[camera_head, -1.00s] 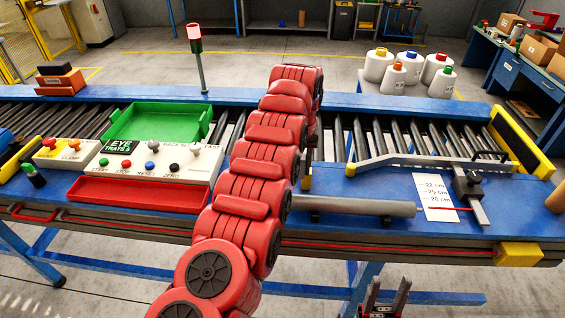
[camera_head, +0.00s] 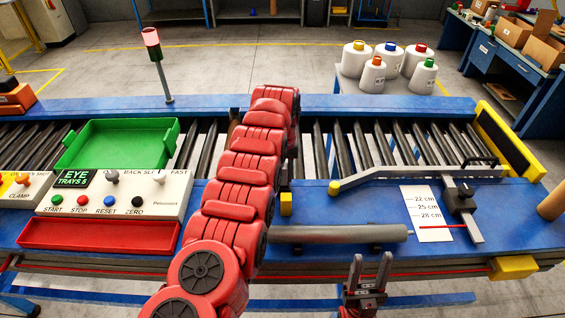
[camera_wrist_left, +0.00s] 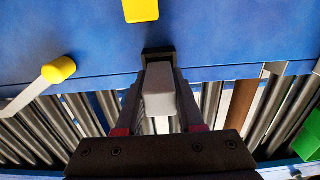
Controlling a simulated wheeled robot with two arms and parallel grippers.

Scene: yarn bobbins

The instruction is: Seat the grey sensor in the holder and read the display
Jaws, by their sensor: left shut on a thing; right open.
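My left gripper (camera_wrist_left: 158,110) is shut on the grey sensor (camera_wrist_left: 158,92), a pale grey block between its fingers in the left wrist view. It is over the rollers at the blue table's edge. A black bracket (camera_wrist_left: 158,52), possibly the holder, sits at that edge, just beyond the sensor; I cannot tell whether they touch. In the head view my red left arm hides the left gripper and sensor. The display (camera_head: 76,175) on the white console (camera_head: 150,193) reads "EYE TRAYS 5". My right gripper (camera_head: 367,275) is open and empty at the bottom, before the table's front edge.
A yellow block (camera_head: 286,204) stands beside my left arm. A grey roller (camera_head: 340,234) lies along the table's front. A metal rail (camera_head: 400,175) and a centimetre scale (camera_head: 425,212) are at right. A green tray (camera_head: 118,148) and an empty red tray (camera_head: 98,235) are at left.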

